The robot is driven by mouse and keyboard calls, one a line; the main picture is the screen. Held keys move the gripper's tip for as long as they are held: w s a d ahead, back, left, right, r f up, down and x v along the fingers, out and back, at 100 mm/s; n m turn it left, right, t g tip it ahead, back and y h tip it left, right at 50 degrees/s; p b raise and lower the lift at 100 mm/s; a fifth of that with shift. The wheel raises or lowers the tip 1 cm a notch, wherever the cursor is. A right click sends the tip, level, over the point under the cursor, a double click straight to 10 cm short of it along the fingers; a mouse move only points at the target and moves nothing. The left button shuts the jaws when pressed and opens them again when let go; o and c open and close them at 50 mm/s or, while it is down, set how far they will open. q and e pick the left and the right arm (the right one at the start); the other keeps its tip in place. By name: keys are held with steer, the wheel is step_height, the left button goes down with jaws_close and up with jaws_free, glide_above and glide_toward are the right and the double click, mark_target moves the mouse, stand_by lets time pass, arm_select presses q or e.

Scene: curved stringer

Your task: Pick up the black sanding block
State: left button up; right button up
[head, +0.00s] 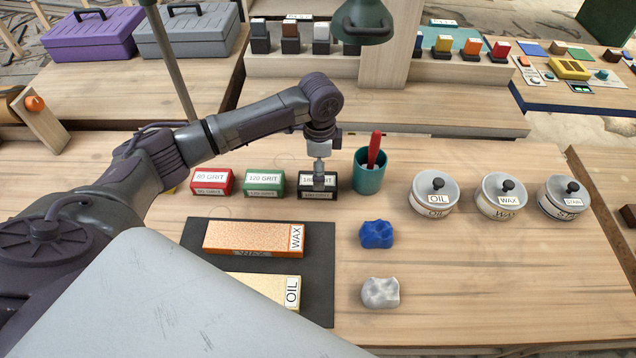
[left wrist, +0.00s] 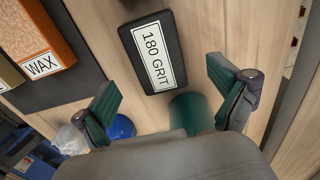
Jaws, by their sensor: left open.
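The black sanding block (head: 316,195) sits on the wooden bench at the right end of a row of blocks, with a white label reading "180 GRIT". It also shows in the left wrist view (left wrist: 153,52), lying flat ahead of the fingers. My left gripper (head: 319,176) hangs over the block in the head view and hides part of its top. In the left wrist view its two fingers (left wrist: 163,76) are spread wide, with nothing between the pads. Whether it touches the block is unclear. My right gripper is not in view.
A green 120 grit block (head: 263,183) and a red 80 grit block (head: 211,182) stand to the left. A teal cup (head: 369,176) with a red-handled tool stands close on the right. A blue cloth (head: 377,235) lies in front; lidded tins (head: 434,195) stand farther right.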

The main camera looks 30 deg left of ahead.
arm_select(q)
steer(key=f, duration=0.3)
steer(key=shift+s+a+f+p, duration=0.15)
steer(key=shift+s+f+p, duration=0.15)
steer(key=shift+f+p, duration=0.1)
steer(key=shift+w+f, duration=0.1)
steer(key=shift+f, duration=0.4)
steer(key=shift+r, duration=0.1)
steer(key=c, duration=1.3)
steer(key=shift+r, duration=0.1)
steer(key=shift+c, duration=0.2)
step_height(320, 180, up, 4)
steer(key=shift+r+b, duration=0.1)
steer(key=shift+b, duration=0.35)
steer(key=s+d+r, duration=0.6)
steer(key=d, duration=0.3)
steer(key=shift+s+d+r+b, duration=0.3)
steer(key=shift+s+b, duration=0.05)
steer(key=shift+s, duration=0.05)
